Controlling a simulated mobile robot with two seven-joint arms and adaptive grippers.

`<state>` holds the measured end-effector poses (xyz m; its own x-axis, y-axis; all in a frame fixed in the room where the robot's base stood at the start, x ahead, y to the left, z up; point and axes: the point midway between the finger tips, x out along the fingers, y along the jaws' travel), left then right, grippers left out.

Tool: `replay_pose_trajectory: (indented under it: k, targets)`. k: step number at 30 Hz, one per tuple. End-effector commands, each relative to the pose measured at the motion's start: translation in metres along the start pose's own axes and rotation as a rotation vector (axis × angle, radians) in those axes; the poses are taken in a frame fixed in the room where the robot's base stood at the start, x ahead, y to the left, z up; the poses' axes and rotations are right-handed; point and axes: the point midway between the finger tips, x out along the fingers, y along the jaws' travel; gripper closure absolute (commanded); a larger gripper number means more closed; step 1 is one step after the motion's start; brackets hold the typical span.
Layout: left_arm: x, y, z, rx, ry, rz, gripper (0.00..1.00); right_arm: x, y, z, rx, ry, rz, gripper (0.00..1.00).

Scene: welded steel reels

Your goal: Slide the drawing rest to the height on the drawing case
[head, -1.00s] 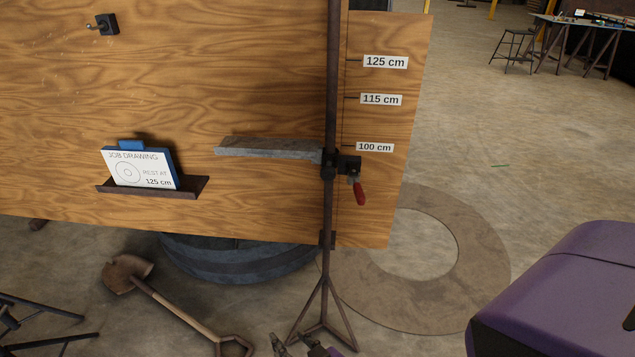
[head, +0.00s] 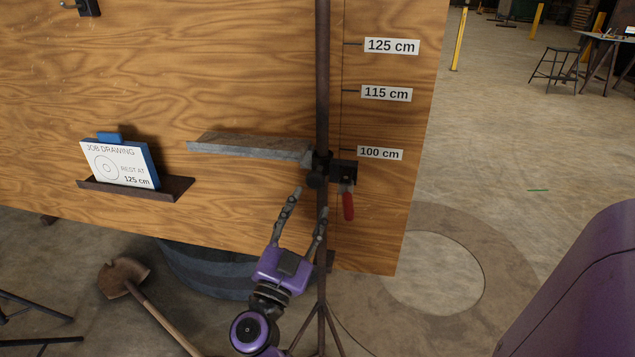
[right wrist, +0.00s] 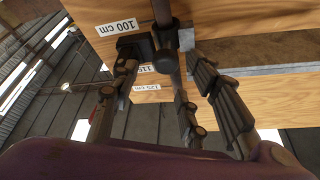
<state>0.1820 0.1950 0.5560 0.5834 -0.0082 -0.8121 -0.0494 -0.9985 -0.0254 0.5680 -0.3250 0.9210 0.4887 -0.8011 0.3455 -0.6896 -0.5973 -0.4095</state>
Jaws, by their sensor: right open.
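The drawing rest is a grey ledge (head: 250,147) reaching left from a black collar (head: 318,172) on a dark upright post (head: 322,80). A red lever (head: 348,206) hangs from its clamp block. The collar sits near, slightly below, the 100 cm label (head: 380,154). The blue drawing case (head: 152,160) holds a card (head: 118,164) reading "REST AT 125 cm". My right gripper (head: 311,201) is open and empty just below the collar, its fingers pointing up. In the right wrist view the collar (right wrist: 165,60) shows between the spread fingers. My left gripper is not in view.
The 115 cm label (head: 386,94) and 125 cm label (head: 391,46) stand higher on the wooden board (head: 230,90). The case stands on a small brown shelf (head: 172,190). A shovel (head: 125,278) leans below. The post above the collar looks clear.

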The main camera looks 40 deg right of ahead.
Motion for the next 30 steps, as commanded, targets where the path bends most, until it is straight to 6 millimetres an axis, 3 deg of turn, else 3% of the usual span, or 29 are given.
replay_pose_trajectory:
  k: [5,16,27,30]
  targets:
    - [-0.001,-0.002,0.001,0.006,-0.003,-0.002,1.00,0.015,-0.001,-0.002,-0.028,0.007,0.000,0.58]
    - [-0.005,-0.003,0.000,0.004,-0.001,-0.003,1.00,0.070,-0.001,-0.002,-0.026,0.006,-0.002,0.58]
    - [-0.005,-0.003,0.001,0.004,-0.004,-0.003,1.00,0.077,-0.001,-0.001,-0.026,0.004,-0.002,0.58]
    - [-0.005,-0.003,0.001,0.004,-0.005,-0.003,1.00,0.077,-0.001,-0.002,-0.026,0.004,-0.002,0.68]
